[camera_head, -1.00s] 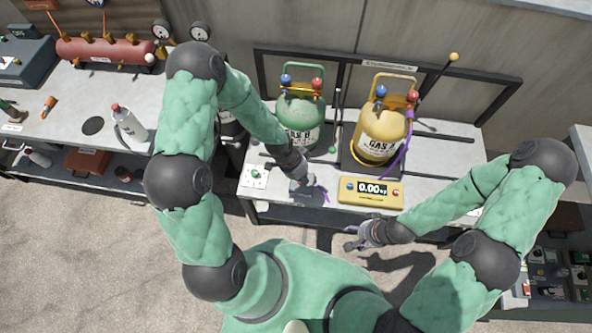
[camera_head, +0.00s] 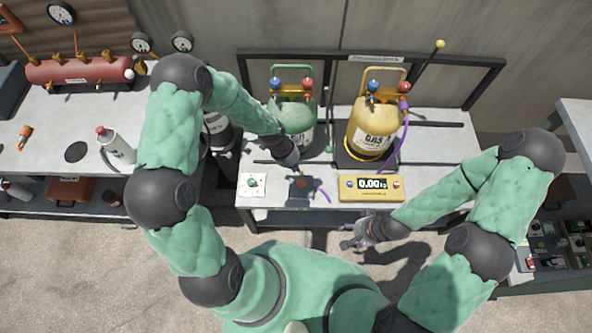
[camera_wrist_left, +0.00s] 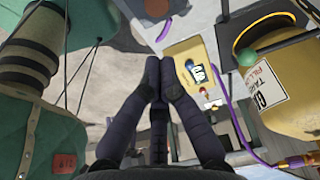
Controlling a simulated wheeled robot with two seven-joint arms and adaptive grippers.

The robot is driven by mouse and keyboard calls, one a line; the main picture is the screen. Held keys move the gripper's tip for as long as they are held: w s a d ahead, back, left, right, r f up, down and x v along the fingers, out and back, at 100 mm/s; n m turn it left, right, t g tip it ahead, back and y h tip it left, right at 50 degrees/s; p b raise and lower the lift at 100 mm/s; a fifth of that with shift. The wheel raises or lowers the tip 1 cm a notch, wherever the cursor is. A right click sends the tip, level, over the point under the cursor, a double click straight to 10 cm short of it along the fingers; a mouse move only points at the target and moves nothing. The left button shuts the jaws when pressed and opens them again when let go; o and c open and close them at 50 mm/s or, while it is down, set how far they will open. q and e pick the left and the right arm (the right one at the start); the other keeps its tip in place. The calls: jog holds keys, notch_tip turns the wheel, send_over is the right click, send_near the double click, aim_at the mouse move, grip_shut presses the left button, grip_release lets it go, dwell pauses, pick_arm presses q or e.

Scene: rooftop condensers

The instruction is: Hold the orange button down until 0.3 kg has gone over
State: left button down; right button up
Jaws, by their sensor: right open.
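An orange spot, which looks like the orange button (camera_head: 300,182), shows on a small dark box on the bench, just below my left gripper (camera_head: 294,168). In the left wrist view the fingers of my left gripper (camera_wrist_left: 160,62) are together and empty. I cannot tell whether they touch the button. The yellow scale display (camera_head: 370,187) stands to the right and reads 0.00 kg. A green cylinder (camera_head: 292,116) and a yellow cylinder (camera_head: 373,125) stand behind, the yellow one on a dark plate. My right gripper (camera_head: 356,238) is open and empty in front of the bench.
A white plate with a green knob (camera_head: 252,184) lies left of the dark box. A purple hose (camera_head: 391,150) runs from the yellow cylinder's valves. A side bench on the left carries a white bottle (camera_head: 118,148) and a red tank (camera_head: 80,70).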

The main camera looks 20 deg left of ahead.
pick_arm(q)
jog(key=b, duration=0.4)
send_near(302, 185)
jog(key=x, duration=0.5)
jog(key=shift+w+d, duration=0.3)
jog(key=shift+d, duration=0.1)
jog(key=shift+f+b, duration=0.4)
jog(key=shift+f, duration=0.35)
jog(key=shift+f+b, duration=0.5)
jog(key=shift+f, duration=0.4)
jog(key=shift+s, duration=0.1)
dwell(4.7)
